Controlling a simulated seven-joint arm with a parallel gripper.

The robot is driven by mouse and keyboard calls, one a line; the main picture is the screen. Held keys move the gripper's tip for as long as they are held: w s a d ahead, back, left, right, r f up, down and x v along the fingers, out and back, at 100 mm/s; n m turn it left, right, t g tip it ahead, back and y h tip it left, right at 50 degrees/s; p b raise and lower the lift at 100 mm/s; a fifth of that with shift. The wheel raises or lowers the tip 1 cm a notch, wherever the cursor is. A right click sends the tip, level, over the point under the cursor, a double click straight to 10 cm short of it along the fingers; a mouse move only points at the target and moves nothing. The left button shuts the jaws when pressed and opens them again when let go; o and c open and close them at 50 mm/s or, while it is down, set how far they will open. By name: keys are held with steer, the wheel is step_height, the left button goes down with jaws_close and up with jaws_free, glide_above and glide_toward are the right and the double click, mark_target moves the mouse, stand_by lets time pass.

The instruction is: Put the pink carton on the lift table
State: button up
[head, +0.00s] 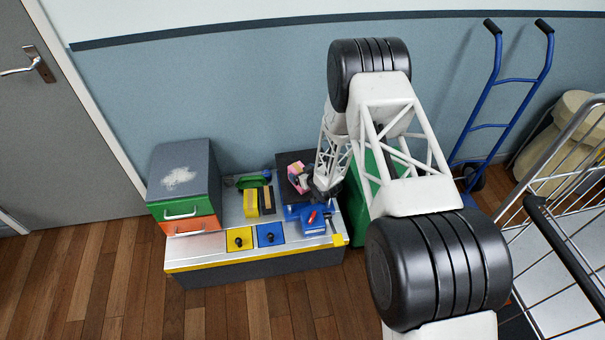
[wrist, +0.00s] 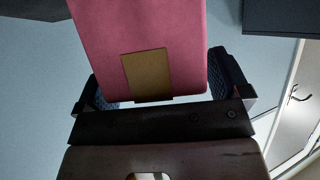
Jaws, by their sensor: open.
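The pink carton (head: 296,170) shows at the back right of the workbench in the head view, partly hidden by my gripper (head: 303,183). It appears over a dark square plate (head: 284,158), which may be the lift table; whether the carton rests on it I cannot tell. In the wrist view the pink carton (wrist: 140,25), with a brown label, fills the top middle. The two dark fingers of my gripper (wrist: 162,82) stand open, one on each side of it. Contact between fingers and carton is not clear.
The grey workbench (head: 220,258) carries a drawer unit (head: 185,175) at left, a yellow block (head: 251,203), and a blue vise (head: 312,219) in front of my gripper. A green object (head: 363,175) stands to the right, partly behind my arm. A blue hand truck (head: 490,125) leans farther right.

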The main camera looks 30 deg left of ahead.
steer(key=shift+r, duration=0.2)
steer(key=v, duration=1.2)
stand_by(1.1)
